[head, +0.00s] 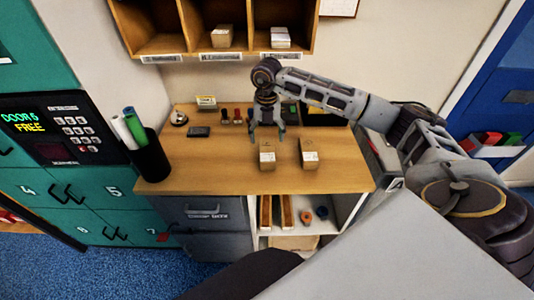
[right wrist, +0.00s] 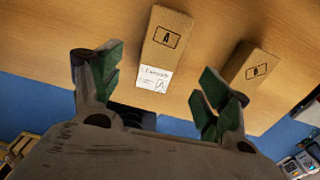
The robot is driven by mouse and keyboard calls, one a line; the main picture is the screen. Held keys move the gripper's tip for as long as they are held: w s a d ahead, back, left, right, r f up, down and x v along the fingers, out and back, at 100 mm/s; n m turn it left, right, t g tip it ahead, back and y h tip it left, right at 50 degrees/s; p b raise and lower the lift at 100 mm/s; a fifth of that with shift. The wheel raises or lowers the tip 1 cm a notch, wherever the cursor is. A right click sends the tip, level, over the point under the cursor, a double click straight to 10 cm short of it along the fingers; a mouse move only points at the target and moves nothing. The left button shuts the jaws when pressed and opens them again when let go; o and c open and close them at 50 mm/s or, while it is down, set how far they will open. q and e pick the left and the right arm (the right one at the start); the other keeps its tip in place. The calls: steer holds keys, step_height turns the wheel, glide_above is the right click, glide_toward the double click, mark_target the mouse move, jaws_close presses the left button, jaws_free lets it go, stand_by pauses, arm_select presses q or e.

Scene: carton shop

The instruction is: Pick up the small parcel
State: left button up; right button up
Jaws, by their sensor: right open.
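Two small brown parcels stand on the wooden counter (head: 215,175). The left one (head: 267,157) is marked A in the right wrist view (right wrist: 168,38), with a white label beside the mark. The right one (head: 309,157) also has a boxed letter, perhaps B, in the wrist view (right wrist: 250,68). My right gripper (head: 267,134) is open and empty, just behind the left parcel in the head view. In the wrist view its green-padded fingers (right wrist: 158,88) are spread wide, with the A parcel ahead between them, apparently untouched. My left gripper is not in view.
A dark cup with rolled tubes (head: 150,158) stands at the counter's left end. A bell (head: 179,118), a dark flat item (head: 198,132) and stamps (head: 230,116) sit toward the back. Cubbies above hold two boxes (head: 221,37). The counter's front left is clear.

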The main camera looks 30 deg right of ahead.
mark_target(267, 149)
steer(key=shift+f, duration=1.6)
steer(key=shift+f, duration=0.1)
steer(key=shift+f+p, duration=0.75)
steer(key=shift+f, duration=1.75)
steer(key=shift+c, duration=0.4)
steer(key=c, duration=1.1)
steer(key=shift+r, duration=0.1)
